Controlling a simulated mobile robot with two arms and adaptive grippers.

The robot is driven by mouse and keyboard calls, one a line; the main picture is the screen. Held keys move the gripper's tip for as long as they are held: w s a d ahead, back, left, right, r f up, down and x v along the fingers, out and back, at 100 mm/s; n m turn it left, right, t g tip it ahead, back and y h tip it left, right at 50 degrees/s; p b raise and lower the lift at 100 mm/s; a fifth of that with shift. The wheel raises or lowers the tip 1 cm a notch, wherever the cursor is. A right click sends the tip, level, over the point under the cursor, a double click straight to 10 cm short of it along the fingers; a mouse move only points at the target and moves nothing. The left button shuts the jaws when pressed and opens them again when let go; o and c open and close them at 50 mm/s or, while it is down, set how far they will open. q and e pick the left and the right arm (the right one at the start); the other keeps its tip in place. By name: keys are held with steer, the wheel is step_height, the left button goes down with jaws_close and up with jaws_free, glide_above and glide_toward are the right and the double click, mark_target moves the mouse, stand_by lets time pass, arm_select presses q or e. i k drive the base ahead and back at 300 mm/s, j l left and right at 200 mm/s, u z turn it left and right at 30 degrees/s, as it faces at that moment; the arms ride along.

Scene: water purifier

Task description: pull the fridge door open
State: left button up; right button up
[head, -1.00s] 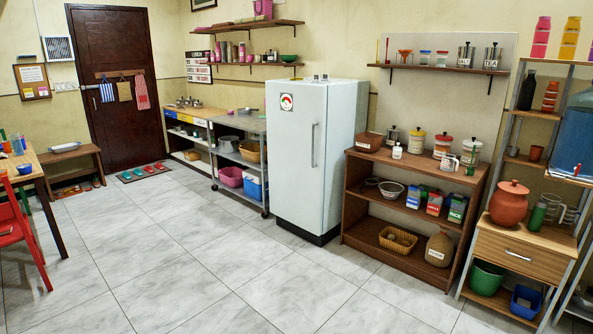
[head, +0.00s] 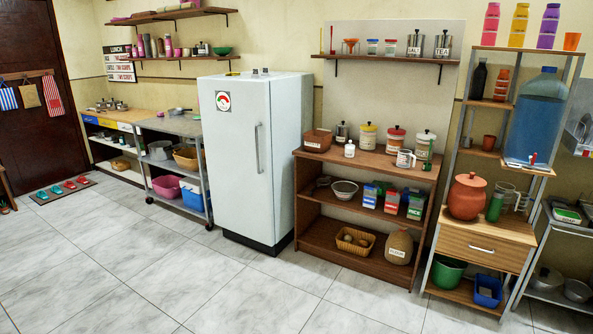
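The white fridge (head: 235,165) stands against the back wall, left of the middle of the head view. Its front door is shut. A long vertical handle (head: 257,148) is on the right side of the door, and a round red and white sticker (head: 223,101) is near the upper left. Neither of my grippers shows in the head view.
A brown wooden shelf (head: 318,241) with jars and boxes stands close to the fridge's right. A grey wheeled trolley (head: 172,127) stands to its left. A metal rack with a blue water container (head: 536,115) is at the right. The tiled floor (head: 190,272) before the fridge is clear.

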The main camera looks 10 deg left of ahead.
mark_target(235, 113)
steer(key=i+j+u, duration=0.4)
steer(key=i, duration=0.65)
steer(key=i+u, duration=0.35)
steer(key=i, duration=0.75)
